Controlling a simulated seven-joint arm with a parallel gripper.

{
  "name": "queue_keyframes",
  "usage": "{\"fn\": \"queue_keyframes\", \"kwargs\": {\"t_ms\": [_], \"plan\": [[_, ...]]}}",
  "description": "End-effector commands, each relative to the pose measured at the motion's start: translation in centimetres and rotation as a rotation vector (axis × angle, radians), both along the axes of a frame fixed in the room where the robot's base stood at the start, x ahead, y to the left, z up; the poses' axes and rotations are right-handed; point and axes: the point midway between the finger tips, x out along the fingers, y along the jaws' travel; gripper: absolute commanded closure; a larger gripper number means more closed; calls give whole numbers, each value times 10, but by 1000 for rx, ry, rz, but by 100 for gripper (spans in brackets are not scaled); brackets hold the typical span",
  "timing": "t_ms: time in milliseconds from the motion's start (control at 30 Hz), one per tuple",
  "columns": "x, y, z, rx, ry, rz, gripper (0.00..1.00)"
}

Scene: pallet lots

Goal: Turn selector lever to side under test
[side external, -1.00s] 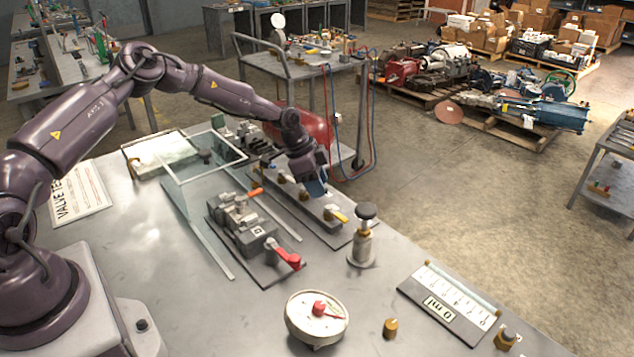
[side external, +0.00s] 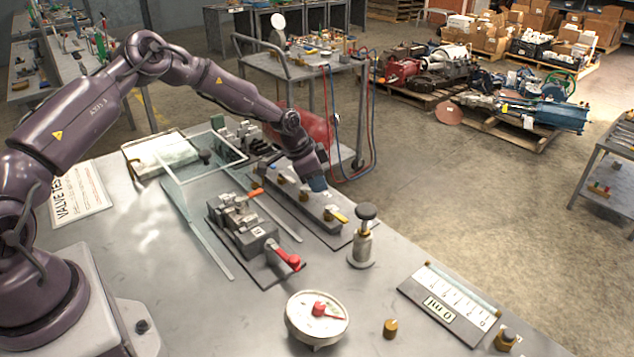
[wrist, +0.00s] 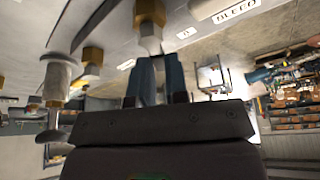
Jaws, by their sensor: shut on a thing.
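A grey valve block (side external: 325,205) with brass fittings and a yellow lever (side external: 338,215) lies on the bench. My gripper (side external: 318,184) is at the top of this block, behind the yellow lever. In the wrist view, the blue fingers of my gripper (wrist: 155,78) are closed around a small grey piece (wrist: 150,43) beside a brass hex fitting (wrist: 150,12). I cannot tell whether that piece is the selector lever; the fingers hide part of it. A second block carries a red lever (side external: 288,258), and an orange lever (side external: 256,194) shows near it.
A black-knobbed post (side external: 362,245) stands right of the block. A round gauge (side external: 317,318) and a 0 ml scale plate (side external: 450,300) are at the front. A BLEED label (wrist: 237,9) shows in the wrist view.

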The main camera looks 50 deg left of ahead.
Motion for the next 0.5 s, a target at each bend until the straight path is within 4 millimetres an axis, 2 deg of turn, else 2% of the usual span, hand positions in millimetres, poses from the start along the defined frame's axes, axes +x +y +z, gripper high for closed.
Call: {"fn": "queue_keyframes", "kwargs": {"t_ms": [500], "plan": [[4,11,1,2,-1,393,100]]}}
